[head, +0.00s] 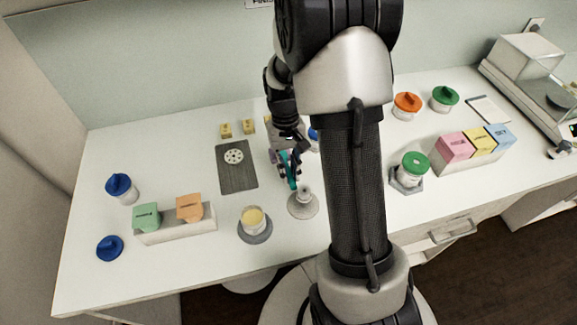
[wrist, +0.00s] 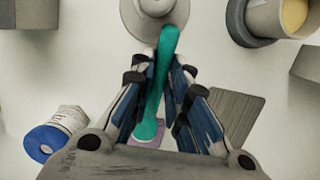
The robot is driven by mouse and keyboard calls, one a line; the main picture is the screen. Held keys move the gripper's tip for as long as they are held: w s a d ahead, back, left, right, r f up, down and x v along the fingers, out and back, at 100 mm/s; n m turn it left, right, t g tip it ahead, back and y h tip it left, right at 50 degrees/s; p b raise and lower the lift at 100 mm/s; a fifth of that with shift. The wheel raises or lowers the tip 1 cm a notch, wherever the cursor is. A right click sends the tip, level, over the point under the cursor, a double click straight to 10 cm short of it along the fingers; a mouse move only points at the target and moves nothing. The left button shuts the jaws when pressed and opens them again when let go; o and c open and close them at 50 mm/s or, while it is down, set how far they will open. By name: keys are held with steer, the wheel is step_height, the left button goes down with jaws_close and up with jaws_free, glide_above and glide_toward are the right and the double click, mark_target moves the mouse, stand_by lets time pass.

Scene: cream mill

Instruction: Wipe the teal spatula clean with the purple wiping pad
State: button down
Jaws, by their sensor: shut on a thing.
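My gripper (wrist: 163,62) is shut on the teal spatula (wrist: 151,112), which runs lengthwise between the fingers in the wrist view. One end reaches past the fingertips, over the edge of a pale round stand. The other end overlaps a small patch of the purple wiping pad (wrist: 160,139) in the picture; whether they touch I cannot tell. In the head view my gripper (head: 289,172) and the teal spatula (head: 292,172) are just behind the pale stand (head: 303,205). I cannot make out the pad clearly there.
A dark perforated board (head: 238,178) lies left of my gripper. A jar of yellow cream (head: 253,219) sits in front left. Lidded tubs, a grey rack of colored boxes (head: 467,150) and a scale (head: 535,70) stand right. My arm hides the middle of the table.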

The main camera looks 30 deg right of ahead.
steer(key=shift+s+a, duration=0.2)
steer(key=shift+s, duration=0.25)
steer(key=shift+w+d, duration=0.1)
steer(key=shift+w+d, duration=0.2)
steer(key=shift+w, duration=0.35)
steer(key=shift+s, duration=0.1)
steer(key=shift+s+a+p, duration=0.3)
steer(key=shift+s, duration=0.25)
steer(key=shift+w+d, duration=0.1)
